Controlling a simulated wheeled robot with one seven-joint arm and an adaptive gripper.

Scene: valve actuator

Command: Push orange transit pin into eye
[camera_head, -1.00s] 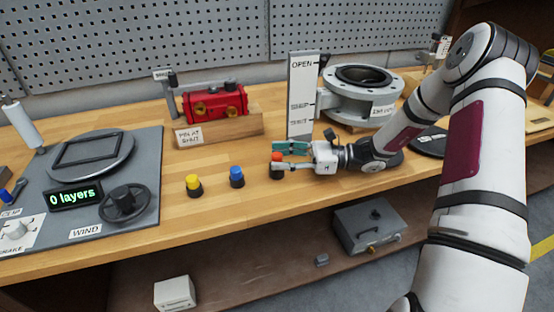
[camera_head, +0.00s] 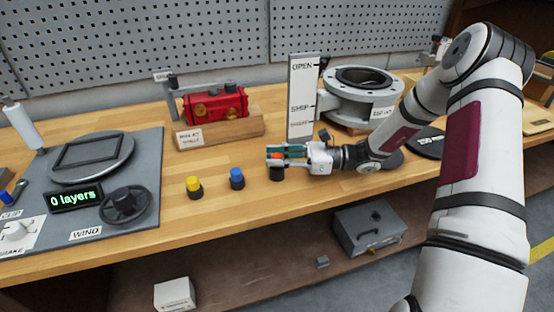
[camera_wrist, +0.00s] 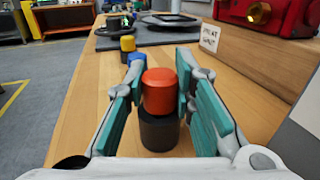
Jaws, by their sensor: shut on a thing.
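The orange transit pin (camera_head: 276,156) stands upright with its lower part in, or joined to, a black round base (camera_head: 277,174) on the bench. My gripper (camera_head: 285,152) is shut on the orange pin, its teal pads on either side. The wrist view shows the orange top (camera_wrist: 159,91) between the pads, with the black base (camera_wrist: 159,133) below it. A red actuator (camera_head: 216,105) with brass-coloured round parts sits on a wooden block behind to the left. A label reading roughly "PIN AT SHUT" (camera_head: 189,138) is on the block. I cannot make out the eye.
A yellow-topped pin (camera_head: 193,186) and a blue-topped pin (camera_head: 236,177) stand to the left. A white OPEN/SHIP scale board (camera_head: 301,95) and a grey flanged valve body (camera_head: 360,95) stand close behind my gripper. A winding plate (camera_head: 140,150) fills the bench's left.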

